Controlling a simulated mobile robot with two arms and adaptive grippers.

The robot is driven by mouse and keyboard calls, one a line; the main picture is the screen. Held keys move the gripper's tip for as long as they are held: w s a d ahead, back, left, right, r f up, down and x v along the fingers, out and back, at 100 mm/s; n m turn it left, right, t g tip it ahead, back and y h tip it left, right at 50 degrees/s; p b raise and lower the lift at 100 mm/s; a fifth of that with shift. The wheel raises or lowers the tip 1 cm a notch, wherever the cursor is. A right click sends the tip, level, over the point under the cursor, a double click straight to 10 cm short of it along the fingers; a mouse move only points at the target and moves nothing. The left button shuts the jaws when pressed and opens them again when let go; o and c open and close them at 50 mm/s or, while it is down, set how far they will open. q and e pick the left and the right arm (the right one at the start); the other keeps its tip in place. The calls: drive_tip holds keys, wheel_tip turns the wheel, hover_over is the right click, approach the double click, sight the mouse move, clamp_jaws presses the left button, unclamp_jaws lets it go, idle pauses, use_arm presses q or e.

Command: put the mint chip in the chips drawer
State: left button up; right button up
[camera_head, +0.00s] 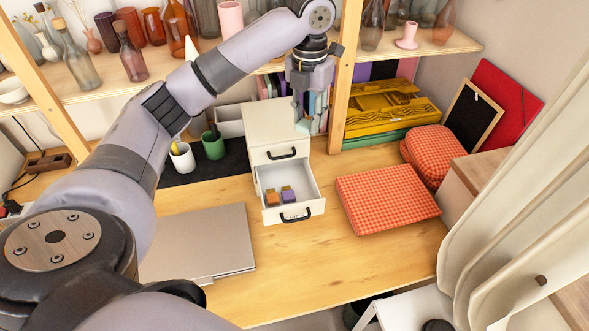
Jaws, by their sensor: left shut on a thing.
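My left gripper (300,115) points down above the right part of the white drawer cabinet's top (268,121). It is shut on the small pale mint chip (303,127), which shows below the fingers. I cannot tell whether the chip touches the cabinet top. The lower drawer (294,216) is pulled out toward me, with a black handle on its front. Inside it lie an orange-brown block (272,198) and a purple block (288,194). The upper drawer (281,154) is shut. My right gripper is not in view.
A red checked cushion (387,198) lies right of the open drawer. A closed laptop (200,244) lies to the left. A green cup (213,146) and a white cup (182,158) stand left of the cabinet. A shelf with glass vases runs above. The desk before the drawer is clear.

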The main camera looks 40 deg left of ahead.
use_arm(q)
wheel_tip(320, 180, down, 19)
drive_tip(key=p, duration=0.4)
drive_tip(key=shift+s+r, duration=0.15)
drive_tip(key=shift+f, duration=0.25)
